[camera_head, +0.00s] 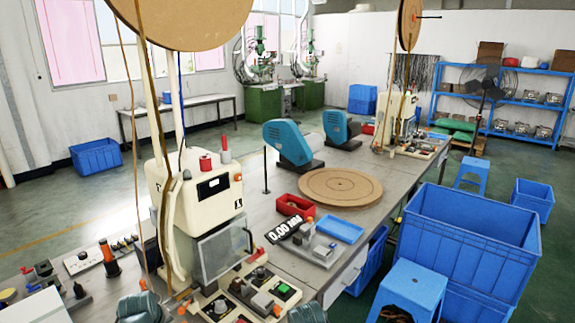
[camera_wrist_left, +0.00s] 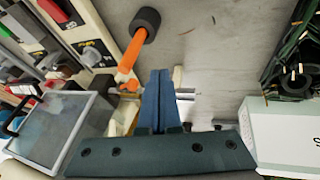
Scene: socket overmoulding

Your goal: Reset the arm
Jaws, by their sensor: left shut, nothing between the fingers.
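My left gripper (camera_wrist_left: 160,74) shows in the left wrist view as two blue fingers pressed together, with nothing between them. An orange rod with a black knob (camera_wrist_left: 146,20) lies just beyond and left of the fingertips; whether they touch it I cannot tell. A short metal rod (camera_wrist_left: 184,94) shows right beside the fingers. In the head view, teal rounded parts at the bottom edge look like my own arms, but no fingers can be made out there. My right gripper is not visible.
The cream moulding machine (camera_head: 197,194) with a clear guard (camera_head: 222,250) stands on the workbench (camera_head: 258,202). A round brown disc (camera_head: 340,187), red tray (camera_head: 295,205) and blue tray (camera_head: 339,228) lie on the bench. Blue crates (camera_head: 470,235) and a blue stool (camera_head: 408,288) stand at right.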

